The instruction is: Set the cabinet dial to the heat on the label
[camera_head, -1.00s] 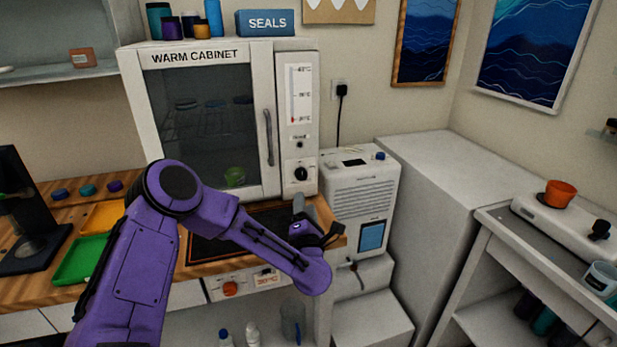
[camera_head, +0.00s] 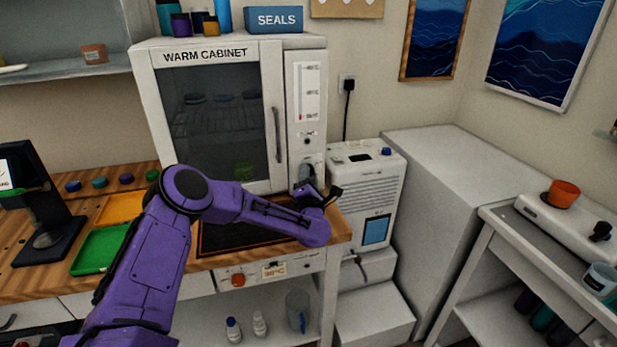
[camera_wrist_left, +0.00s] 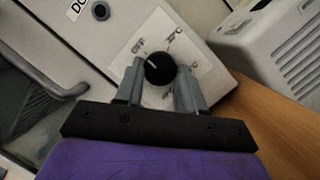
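The white warm cabinet (camera_head: 292,60) stands on the wooden bench with its glass door shut. Its black dial (camera_wrist_left: 160,70) sits on a white plate in the left wrist view; its white pointer mark faces the word OFF, and the other marks are partly covered. My left gripper (camera_wrist_left: 160,76) is open, its two grey fingers on either side of the dial, with no clear sign of grip. In the head view my left gripper (camera_head: 308,180) hides most of the dial. A label (camera_head: 274,271) on the bench front shows a °C figure, too blurred to read surely. My right gripper is not in view.
A white appliance (camera_head: 365,190) stands close right of the cabinet. The curved door handle (camera_wrist_left: 60,85) lies left of my fingers in the wrist view. Green (camera_head: 98,250) and orange (camera_head: 120,207) trays lie left.

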